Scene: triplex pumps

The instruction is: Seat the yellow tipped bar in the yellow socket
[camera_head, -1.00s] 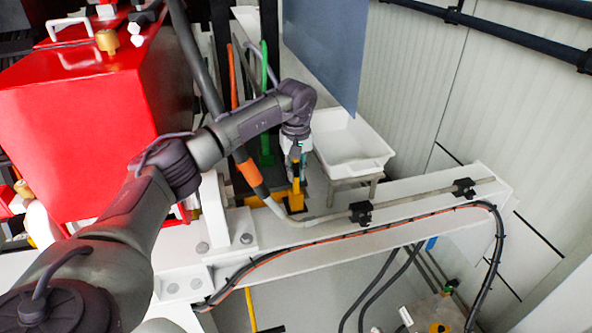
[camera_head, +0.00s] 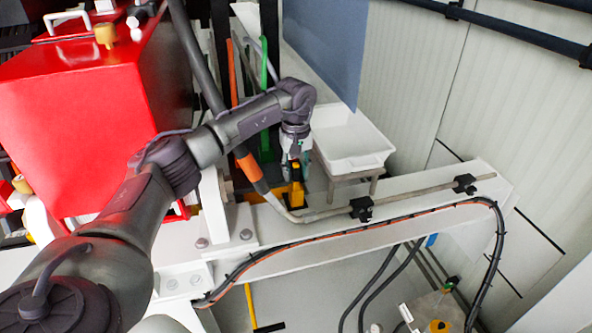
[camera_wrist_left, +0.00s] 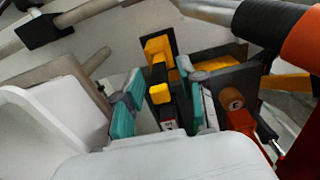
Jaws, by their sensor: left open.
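My left gripper (camera_head: 294,158) points down over the yellow socket (camera_head: 296,191) beside the white beam. In the left wrist view its teal fingers (camera_wrist_left: 160,108) are apart. The dark bar with a yellow tip (camera_wrist_left: 161,94) lies between them, with a gap on both sides, and a pale label shows on it. The yellow socket (camera_wrist_left: 158,50) with a black surround shows just beyond the tip. The bar is mostly hidden by the gripper in the head view, and I cannot tell whether it sits fully in the socket. My right gripper is out of view.
A white basin (camera_head: 352,145) stands right of the gripper. A thick hose with an orange band (camera_head: 248,166) passes close on the left. Orange (camera_head: 234,85) and green (camera_head: 264,75) bars stand behind. A red housing (camera_head: 85,110) fills the left.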

